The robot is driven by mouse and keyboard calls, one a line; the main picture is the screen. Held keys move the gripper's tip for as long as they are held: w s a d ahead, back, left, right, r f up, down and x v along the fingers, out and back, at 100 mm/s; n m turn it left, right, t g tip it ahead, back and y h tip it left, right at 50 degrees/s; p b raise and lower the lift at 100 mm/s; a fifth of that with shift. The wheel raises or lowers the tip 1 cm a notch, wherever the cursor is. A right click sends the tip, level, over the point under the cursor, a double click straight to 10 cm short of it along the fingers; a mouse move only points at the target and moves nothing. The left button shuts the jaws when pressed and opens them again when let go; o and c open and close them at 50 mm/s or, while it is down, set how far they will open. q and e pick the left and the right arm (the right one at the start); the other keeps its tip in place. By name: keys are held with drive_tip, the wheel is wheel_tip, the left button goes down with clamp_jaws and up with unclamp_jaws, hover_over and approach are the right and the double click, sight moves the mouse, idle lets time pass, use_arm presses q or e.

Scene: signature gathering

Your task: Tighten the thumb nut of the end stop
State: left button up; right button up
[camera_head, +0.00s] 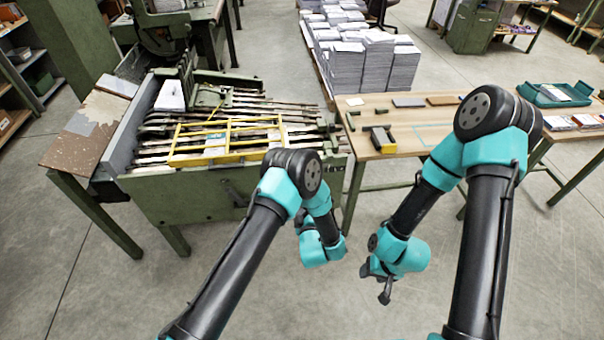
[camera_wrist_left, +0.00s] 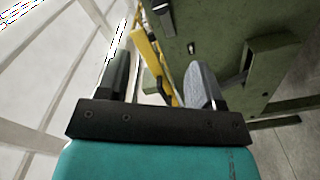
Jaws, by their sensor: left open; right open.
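The green gathering machine (camera_head: 200,203) stands at the left, with a yellow frame (camera_head: 175,150) across its dark rails. I cannot make out the end stop or its thumb nut for certain. My left gripper (camera_wrist_left: 158,85) is open. In the left wrist view the yellow frame (camera_wrist_left: 150,58) shows beyond and between its fingers, with nothing held. In the head view the left fingers are hidden behind the wrist, in front of the machine's side. My right gripper (camera_head: 376,282) is open and empty, hanging over the floor in front of the wooden table.
The wooden table (camera_head: 400,110) holds a yellow-and-black tool (camera_head: 380,138) and small flat blocks. Paper stacks (camera_head: 362,65) stand behind. A teal tray (camera_head: 556,94) is at the right. A green bracket (camera_wrist_left: 262,58) juts out in the left wrist view. The front floor is clear.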

use_arm(q)
drive_tip(key=shift+w, duration=0.1)
drive_tip(key=w, duration=0.5)
drive_tip(key=w+a, duration=0.1)
drive_tip(key=w, duration=0.5)
drive_tip(key=w+a, duration=0.1)
drive_tip(key=w, duration=0.5)
drive_tip(key=c, duration=0.9)
